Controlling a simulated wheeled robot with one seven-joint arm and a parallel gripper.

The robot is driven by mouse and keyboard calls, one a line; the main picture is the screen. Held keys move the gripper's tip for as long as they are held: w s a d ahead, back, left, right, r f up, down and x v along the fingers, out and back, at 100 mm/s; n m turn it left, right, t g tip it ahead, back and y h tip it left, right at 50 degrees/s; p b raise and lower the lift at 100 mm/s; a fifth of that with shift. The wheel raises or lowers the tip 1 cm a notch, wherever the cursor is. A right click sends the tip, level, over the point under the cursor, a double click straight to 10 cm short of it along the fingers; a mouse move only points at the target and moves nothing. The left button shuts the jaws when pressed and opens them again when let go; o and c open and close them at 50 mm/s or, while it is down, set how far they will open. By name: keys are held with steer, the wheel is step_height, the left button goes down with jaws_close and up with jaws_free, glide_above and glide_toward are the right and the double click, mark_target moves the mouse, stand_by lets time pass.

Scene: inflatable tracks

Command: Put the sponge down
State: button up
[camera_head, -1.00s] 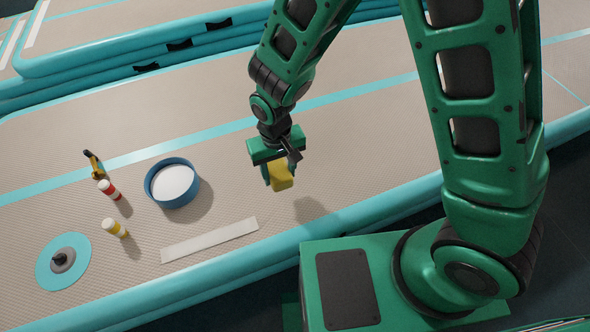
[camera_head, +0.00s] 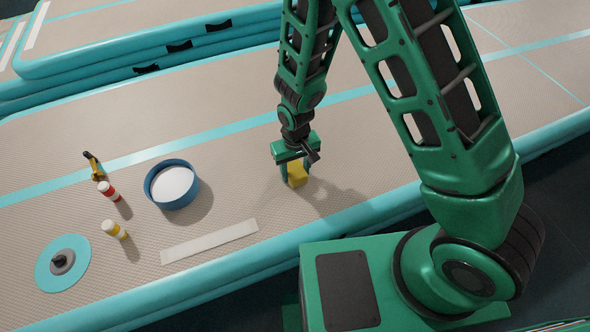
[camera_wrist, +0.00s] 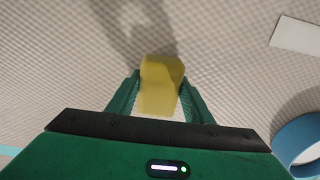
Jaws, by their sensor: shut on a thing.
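The yellow sponge (camera_head: 297,174) is a small block between the fingers of my gripper (camera_head: 291,172), to the right of the blue round container. My gripper is shut on it and points down at the beige track (camera_head: 355,150). In the wrist view the sponge (camera_wrist: 161,84) sits between the two green fingertips (camera_wrist: 160,88). The sponge is low over the track surface; I cannot tell whether it touches it.
A blue round container (camera_head: 172,184) with a white inside stands left of my gripper. A white strip (camera_head: 209,241) lies nearer the front edge. Red (camera_head: 109,190) and yellow (camera_head: 115,229) bottles, a yellow-black tool (camera_head: 94,166) and a teal disc (camera_head: 63,262) are further left. The track around the sponge is clear.

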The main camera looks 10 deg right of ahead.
mark_target(295, 170)
steer(key=o, duration=1.2)
steer(key=shift+f, duration=0.1)
step_height(295, 170, up, 11)
steer(key=shift+r, duration=0.65)
